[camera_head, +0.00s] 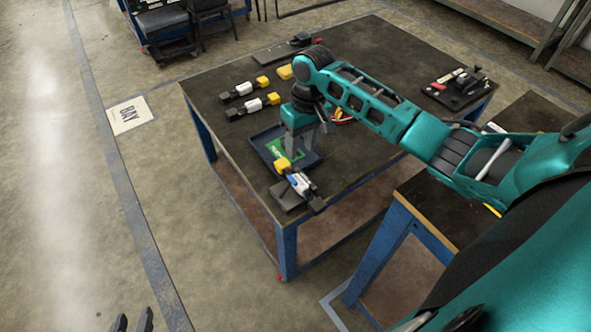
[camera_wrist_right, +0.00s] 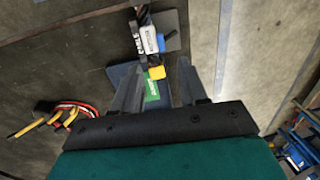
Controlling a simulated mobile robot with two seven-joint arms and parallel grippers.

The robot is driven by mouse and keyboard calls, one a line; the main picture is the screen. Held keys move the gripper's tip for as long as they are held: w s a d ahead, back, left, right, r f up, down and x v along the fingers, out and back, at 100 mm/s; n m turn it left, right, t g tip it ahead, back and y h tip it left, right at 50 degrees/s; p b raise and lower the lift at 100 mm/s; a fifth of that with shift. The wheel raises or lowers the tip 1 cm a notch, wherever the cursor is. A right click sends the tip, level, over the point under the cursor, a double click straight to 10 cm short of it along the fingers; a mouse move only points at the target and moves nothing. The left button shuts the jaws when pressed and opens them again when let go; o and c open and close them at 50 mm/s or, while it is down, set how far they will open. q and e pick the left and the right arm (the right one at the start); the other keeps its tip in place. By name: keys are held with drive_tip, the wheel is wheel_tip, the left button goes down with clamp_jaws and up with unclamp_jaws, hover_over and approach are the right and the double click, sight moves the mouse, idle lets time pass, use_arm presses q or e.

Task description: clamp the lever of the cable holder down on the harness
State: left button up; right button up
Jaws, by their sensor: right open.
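The cable holder (camera_head: 298,184) is at the near corner of the table, with a white and blue body, a dark base and a yellow-tipped lever (camera_head: 282,163). In the right wrist view, the holder (camera_wrist_right: 147,38) has a "CABLE" label, and its yellow tip (camera_wrist_right: 156,72) is close to the line between my fingertips. My right gripper (camera_wrist_right: 159,78) is open and empty, above the tray beside the holder; it also shows in the head view (camera_head: 307,140). My left gripper (camera_head: 133,321) is open, over the floor.
A dark blue tray (camera_head: 264,137) with a green board (camera_head: 284,149) lies beside the holder. Two similar yellow-tipped clamps (camera_head: 243,89) (camera_head: 253,107) lie further back. The table's back middle is clear.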

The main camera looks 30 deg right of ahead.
sight(295, 182)
drive_tip(key=f, duration=0.4)
drive_tip(key=a+f+b, duration=0.1)
drive_tip(key=f, duration=0.6)
drive_tip(key=shift+s+a+f, duration=0.15)
drive_tip(key=shift+a+f, duration=0.1)
drive_tip(key=shift+f, duration=0.05)
